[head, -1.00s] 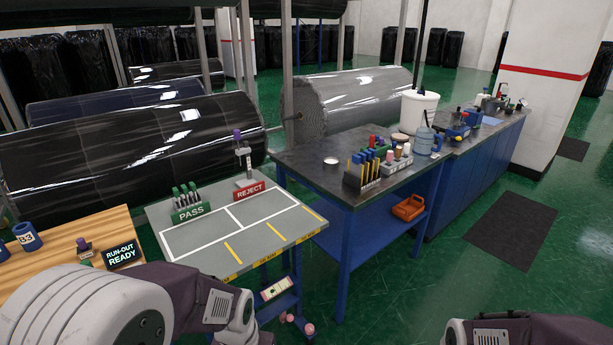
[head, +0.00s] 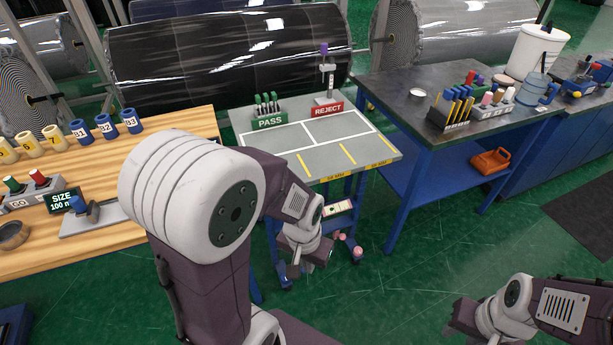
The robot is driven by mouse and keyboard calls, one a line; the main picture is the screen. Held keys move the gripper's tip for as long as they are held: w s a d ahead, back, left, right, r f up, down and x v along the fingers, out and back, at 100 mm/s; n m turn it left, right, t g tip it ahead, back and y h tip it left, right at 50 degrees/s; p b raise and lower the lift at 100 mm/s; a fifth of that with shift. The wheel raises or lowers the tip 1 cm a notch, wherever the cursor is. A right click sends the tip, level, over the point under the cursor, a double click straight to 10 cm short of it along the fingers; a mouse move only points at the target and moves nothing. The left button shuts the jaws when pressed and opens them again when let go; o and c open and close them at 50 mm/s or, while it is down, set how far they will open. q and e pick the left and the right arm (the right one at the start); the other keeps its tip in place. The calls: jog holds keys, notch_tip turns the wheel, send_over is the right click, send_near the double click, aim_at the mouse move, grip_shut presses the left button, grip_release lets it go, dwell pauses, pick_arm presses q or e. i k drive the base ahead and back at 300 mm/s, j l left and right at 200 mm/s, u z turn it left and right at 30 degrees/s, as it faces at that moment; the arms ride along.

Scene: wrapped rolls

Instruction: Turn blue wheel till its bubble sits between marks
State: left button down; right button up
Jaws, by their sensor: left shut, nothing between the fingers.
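A small pale panel (head: 339,208) with a coloured marking shows on the lower part of the grey-topped cart (head: 285,140). Its detail is too small to read, and I cannot make out a bubble or marks. Pink round knobs (head: 357,251) sit below the panel. I cannot pick out a blue wheel; my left arm hides part of the cart's lower front. My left gripper (head: 292,270) is shut and empty, low in front of the cart and left of the knobs. My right gripper (head: 461,319) is at the lower right, over the floor, its fingers unclear.
A wooden bench (head: 110,255) with numbered cups stands at left. A blue workbench (head: 410,150) with tool racks and an orange container (head: 490,161) on its lower shelf stands at right. PASS (head: 270,120) and REJECT (head: 328,109) signs stand on the cart. Green floor is open at front right.

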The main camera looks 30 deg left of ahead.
aim_at(282, 278)
jog(key=u, duration=1.35)
